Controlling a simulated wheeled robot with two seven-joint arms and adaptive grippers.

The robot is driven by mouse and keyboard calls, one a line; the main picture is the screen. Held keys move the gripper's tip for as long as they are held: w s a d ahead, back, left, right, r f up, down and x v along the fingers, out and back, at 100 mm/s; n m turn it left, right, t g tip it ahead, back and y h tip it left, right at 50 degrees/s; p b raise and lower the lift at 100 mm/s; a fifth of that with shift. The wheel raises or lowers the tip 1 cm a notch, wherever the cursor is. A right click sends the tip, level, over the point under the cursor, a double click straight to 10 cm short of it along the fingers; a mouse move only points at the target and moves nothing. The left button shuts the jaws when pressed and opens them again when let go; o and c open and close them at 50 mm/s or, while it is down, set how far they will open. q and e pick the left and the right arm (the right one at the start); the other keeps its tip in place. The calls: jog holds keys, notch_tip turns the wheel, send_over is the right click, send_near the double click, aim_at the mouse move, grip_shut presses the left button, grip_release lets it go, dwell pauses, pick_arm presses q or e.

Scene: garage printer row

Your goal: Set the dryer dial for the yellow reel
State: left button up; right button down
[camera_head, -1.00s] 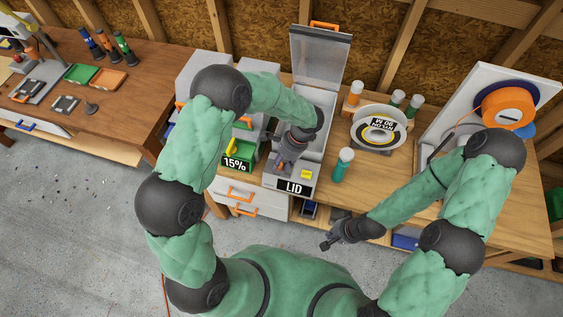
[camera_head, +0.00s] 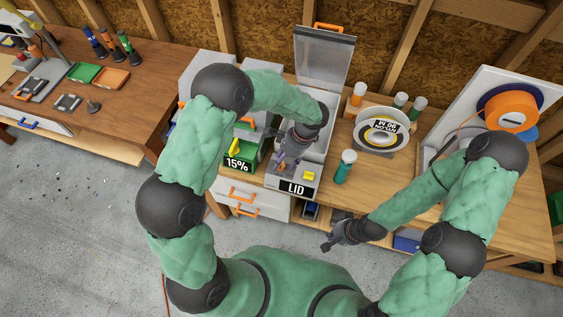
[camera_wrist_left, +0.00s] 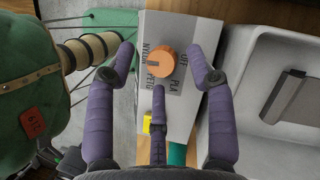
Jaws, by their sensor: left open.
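The grey dryer (camera_head: 315,150) stands on the bench with its lid (camera_head: 323,58) raised and a LID label on its front. Its orange dial (camera_wrist_left: 161,65) shows in the left wrist view, ringed by the words NYLON, PETG, OFF and PLA. I cannot tell which word it points to. My left gripper (camera_head: 284,161) is open over the dial panel, with one purple finger on each side of the dial and a third below it. Contact is unclear. The white reel with a yellow ring (camera_head: 382,147) stands right of the dryer; its label is small. My right gripper (camera_head: 332,243) hangs before the bench; its jaws are unclear.
A teal-bodied bottle (camera_head: 344,167) stands close to the dryer's right side. More bottles (camera_head: 401,99) stand behind the reel. A printer with an orange spool (camera_head: 511,109) is at the right. A green box marked 15% (camera_head: 238,164) is left of the dryer.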

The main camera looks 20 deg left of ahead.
pick_arm(q)
jog(key=v, duration=1)
jog(key=shift+r, duration=0.15)
